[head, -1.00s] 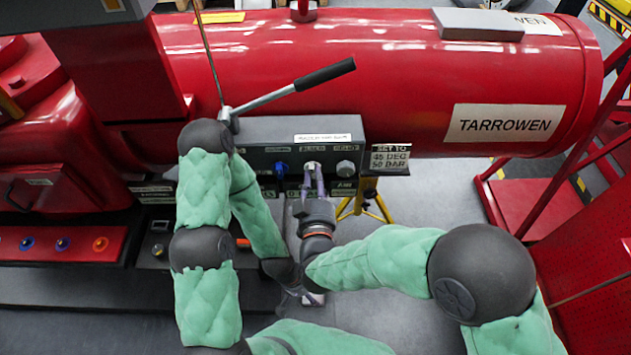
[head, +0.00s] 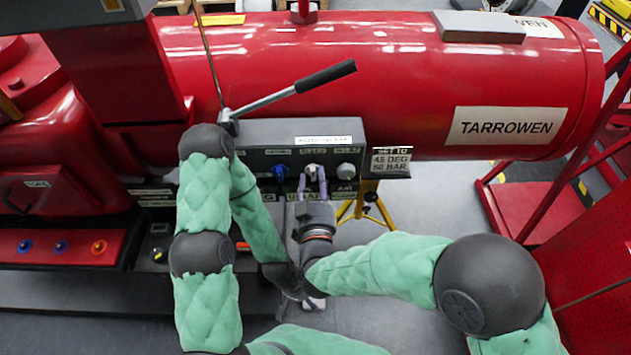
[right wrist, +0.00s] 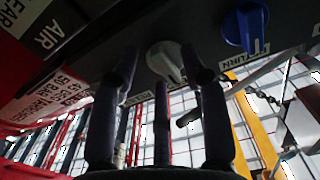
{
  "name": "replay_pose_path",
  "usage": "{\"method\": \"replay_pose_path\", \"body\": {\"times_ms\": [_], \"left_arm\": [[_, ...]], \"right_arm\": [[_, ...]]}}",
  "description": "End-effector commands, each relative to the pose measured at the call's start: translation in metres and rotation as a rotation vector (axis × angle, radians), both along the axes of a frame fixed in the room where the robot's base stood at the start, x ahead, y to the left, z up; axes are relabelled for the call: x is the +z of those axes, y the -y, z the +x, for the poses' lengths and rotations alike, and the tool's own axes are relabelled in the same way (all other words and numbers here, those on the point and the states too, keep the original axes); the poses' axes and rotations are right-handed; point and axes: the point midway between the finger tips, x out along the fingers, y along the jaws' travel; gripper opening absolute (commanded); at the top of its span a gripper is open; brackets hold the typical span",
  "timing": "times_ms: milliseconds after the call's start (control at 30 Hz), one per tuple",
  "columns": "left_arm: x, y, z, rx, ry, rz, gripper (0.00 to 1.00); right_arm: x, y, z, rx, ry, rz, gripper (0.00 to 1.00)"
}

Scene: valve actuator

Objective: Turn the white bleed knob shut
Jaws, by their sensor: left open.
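The white bleed knob (head: 311,169) is the middle knob on the dark valve panel (head: 258,131). It also shows in the right wrist view (right wrist: 165,60), with its bar tilted. My right gripper (head: 312,183) points up at this knob. In the right wrist view its fingers (right wrist: 163,75) stand on either side of the knob, with small gaps apparent, so it looks open. Contact with the knob cannot be seen. My left gripper (head: 313,302) is low, below my right wrist, partly hidden by the arms. It is open and away from the panel.
A blue knob (head: 280,170) is left of the bleed knob and a pale grey knob (head: 345,170) right of it. A black-handled lever (head: 300,88) rises above the panel. A red cylinder (head: 370,80) lies behind. A yellow stand (head: 368,205) is below the panel.

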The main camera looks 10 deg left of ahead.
Motion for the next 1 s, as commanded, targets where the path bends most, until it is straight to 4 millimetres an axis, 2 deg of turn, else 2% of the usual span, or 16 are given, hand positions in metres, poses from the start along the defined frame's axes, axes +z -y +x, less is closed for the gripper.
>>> {"method": "replay_pose_path", "body": {"times_ms": [367,467,800,1000], "left_arm": [[0.000,0.000,0.000,0.000,0.000,0.000,0.63],[0.000,0.000,0.000,0.000,0.000,0.000,0.63],[0.000,0.000,0.000,0.000,0.000,0.000,0.63],[0.000,0.000,0.000,0.000,0.000,0.000,0.63]], "right_arm": [[0.001,0.001,-0.006,0.001,0.002,0.001,0.46],[0.001,0.004,-0.018,0.002,0.003,0.001,0.46],[0.001,0.022,-0.083,0.006,0.003,0.001,0.46],[0.001,0.029,-0.106,0.003,0.003,0.000,0.46]]}}
